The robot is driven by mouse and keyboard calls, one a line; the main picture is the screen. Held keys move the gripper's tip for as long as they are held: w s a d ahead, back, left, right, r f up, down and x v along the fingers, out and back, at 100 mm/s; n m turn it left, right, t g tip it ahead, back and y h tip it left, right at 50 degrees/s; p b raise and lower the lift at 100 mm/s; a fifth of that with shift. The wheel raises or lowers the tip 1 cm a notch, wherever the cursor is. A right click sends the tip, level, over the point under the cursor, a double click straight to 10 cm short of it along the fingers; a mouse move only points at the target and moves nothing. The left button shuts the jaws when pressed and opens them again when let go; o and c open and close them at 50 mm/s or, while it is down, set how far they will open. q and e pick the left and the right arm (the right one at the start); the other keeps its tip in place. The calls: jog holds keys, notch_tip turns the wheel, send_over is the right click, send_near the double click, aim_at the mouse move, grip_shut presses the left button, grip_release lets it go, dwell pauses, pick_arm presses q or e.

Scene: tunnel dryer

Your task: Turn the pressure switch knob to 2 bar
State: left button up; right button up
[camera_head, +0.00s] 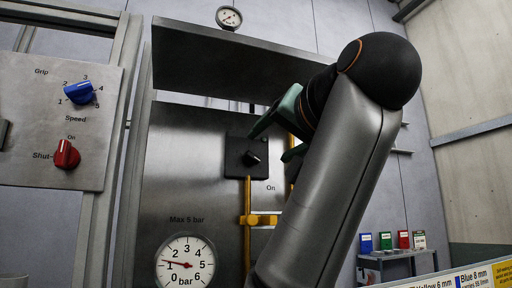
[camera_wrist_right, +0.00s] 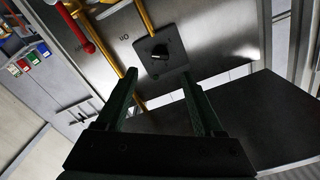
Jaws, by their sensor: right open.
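The black pressure switch knob (camera_head: 252,157) sits on a dark square plate on the grey metal panel, with "On" printed to its lower right. The knob also shows in the right wrist view (camera_wrist_right: 160,53), ahead of and between the finger lines. My right gripper (camera_head: 276,139) is open, its green fingers just right of the knob and apart from it in the head view. Its open fingers (camera_wrist_right: 159,75) are empty in the wrist view. The round gauge (camera_head: 187,272) under "Max 5 bar" has its red needle near 1. My left gripper is not in view.
A yellow pipe (camera_head: 247,205) with a yellow fitting runs below the switch plate. A panel at left carries a blue speed knob (camera_head: 79,92) and a red knob (camera_head: 66,154). A metal hood (camera_head: 225,60) juts out above; a small gauge (camera_head: 229,17) is on top.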

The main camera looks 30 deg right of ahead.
aim_at(254, 156)
jog(key=p+x, duration=0.2)
jog(key=x, duration=0.6)
jog(key=shift+w, duration=0.3)
grip_shut()
